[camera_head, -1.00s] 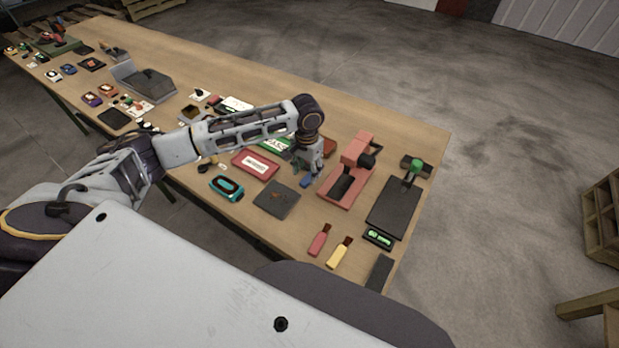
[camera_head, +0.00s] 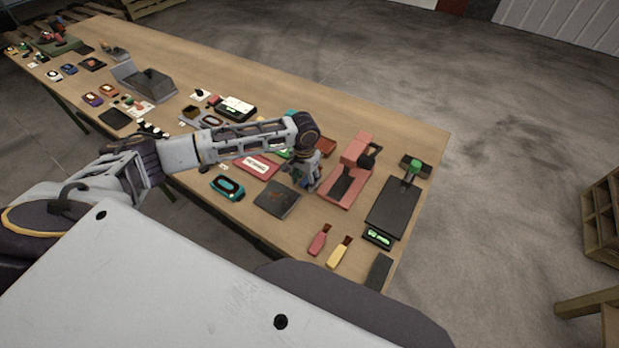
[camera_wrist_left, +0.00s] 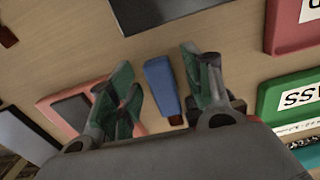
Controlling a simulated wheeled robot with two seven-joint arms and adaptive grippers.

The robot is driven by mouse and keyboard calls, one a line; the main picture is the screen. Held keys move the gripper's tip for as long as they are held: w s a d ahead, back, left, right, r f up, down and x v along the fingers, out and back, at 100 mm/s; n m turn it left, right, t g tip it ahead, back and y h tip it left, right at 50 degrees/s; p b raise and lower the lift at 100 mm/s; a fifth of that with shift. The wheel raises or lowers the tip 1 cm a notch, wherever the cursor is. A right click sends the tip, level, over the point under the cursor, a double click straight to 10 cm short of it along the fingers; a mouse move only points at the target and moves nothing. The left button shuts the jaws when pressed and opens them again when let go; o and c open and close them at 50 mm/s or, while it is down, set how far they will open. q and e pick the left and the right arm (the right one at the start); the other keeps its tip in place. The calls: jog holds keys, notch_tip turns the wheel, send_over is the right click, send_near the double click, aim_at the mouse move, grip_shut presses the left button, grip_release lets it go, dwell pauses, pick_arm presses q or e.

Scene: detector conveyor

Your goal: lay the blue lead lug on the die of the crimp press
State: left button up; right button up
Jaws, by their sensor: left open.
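The blue lead lug (camera_wrist_left: 160,80) lies on the table between the fingers of my left gripper (camera_wrist_left: 160,90) in the left wrist view. A brown tip shows at its lower end. The gripper is open, with a finger on each side and visible gaps to the lug. In the head view my left gripper (camera_head: 304,181) is low over the table and largely covers the lug. The red crimp press (camera_head: 337,196), with a dark middle part, stands just right of the gripper. Its red base also shows in the left wrist view (camera_wrist_left: 50,103). My right gripper is out of view.
A red lug (camera_head: 318,241) and a yellow lug (camera_head: 339,254) lie near the front edge. A dark square plate (camera_head: 278,198) lies left of the press, a black board (camera_head: 393,206) right of it. Several devices crowd the table's left; its back strip (camera_head: 400,130) is clear.

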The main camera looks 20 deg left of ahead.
pick_arm(q)
grip_shut()
dwell(0.3)
jog(key=shift+r, duration=0.1)
jog(key=shift+s+d+r, duration=0.4)
jog(key=shift+s+r, duration=0.05)
jog(key=shift+r, duration=0.05)
jog(key=s+d+r+b, duration=0.1)
jog(key=s+d+r, duration=0.5)
jog(key=s+d, duration=0.2)
jog(key=shift+s+d+r, duration=0.35)
jog(key=shift+s+r, duration=0.05)
jog(key=shift+s, duration=0.3)
jog(key=shift+a, duration=0.1)
